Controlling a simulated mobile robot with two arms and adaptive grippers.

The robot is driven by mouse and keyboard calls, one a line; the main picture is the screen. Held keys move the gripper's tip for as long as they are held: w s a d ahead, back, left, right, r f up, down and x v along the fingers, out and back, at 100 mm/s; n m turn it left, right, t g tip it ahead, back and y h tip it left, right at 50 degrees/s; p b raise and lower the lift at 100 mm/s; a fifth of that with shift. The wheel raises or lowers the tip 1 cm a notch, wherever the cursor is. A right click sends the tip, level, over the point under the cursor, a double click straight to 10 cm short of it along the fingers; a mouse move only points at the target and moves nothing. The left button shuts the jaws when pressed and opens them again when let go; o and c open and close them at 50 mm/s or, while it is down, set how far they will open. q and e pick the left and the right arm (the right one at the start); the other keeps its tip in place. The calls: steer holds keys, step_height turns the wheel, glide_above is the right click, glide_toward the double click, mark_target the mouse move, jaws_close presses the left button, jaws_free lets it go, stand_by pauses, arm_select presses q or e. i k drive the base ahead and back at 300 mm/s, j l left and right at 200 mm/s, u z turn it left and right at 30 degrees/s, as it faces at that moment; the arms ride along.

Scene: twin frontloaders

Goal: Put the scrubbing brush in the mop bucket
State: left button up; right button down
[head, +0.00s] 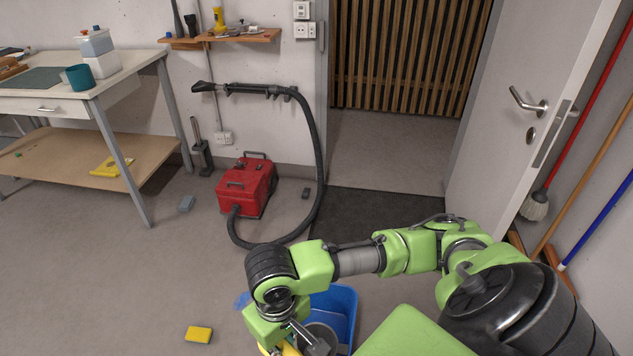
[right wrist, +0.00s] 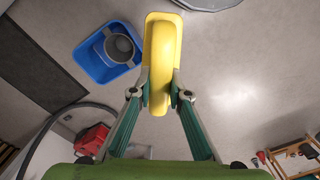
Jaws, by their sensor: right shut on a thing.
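My right gripper (right wrist: 160,88) is shut on a long yellow object, the scrubbing brush (right wrist: 162,50), gripped near its narrower end. Its bristles do not show. In the head view my right gripper (head: 308,342) is at the bottom edge, and only a bit of the yellow brush (head: 290,349) shows. The blue mop bucket (head: 345,300) stands on the floor, partly hidden by my right arm and gripper. My left gripper is out of view.
A yellow sponge (head: 199,334) lies on the floor left of the bucket. A red vacuum cleaner (head: 247,186) with a black hose stands by the wall. A workbench (head: 125,84) is at the left. An open door (head: 520,90) and leaning poles are at the right.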

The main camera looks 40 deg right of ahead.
mark_target(326, 322)
steer(key=l+u, duration=0.2)
steer(key=l, duration=0.25)
steer(key=l+u, duration=0.15)
steer(key=l, duration=0.3)
steer(key=l+u, duration=0.2)
steer(key=l, duration=0.25)
steer(key=k+l+u, duration=0.15)
steer(key=l, duration=0.3)
steer(key=k+l+u, duration=0.2)
steer(key=l, duration=0.2)
steer(key=l+u, duration=0.2)
steer(key=l, duration=0.25)
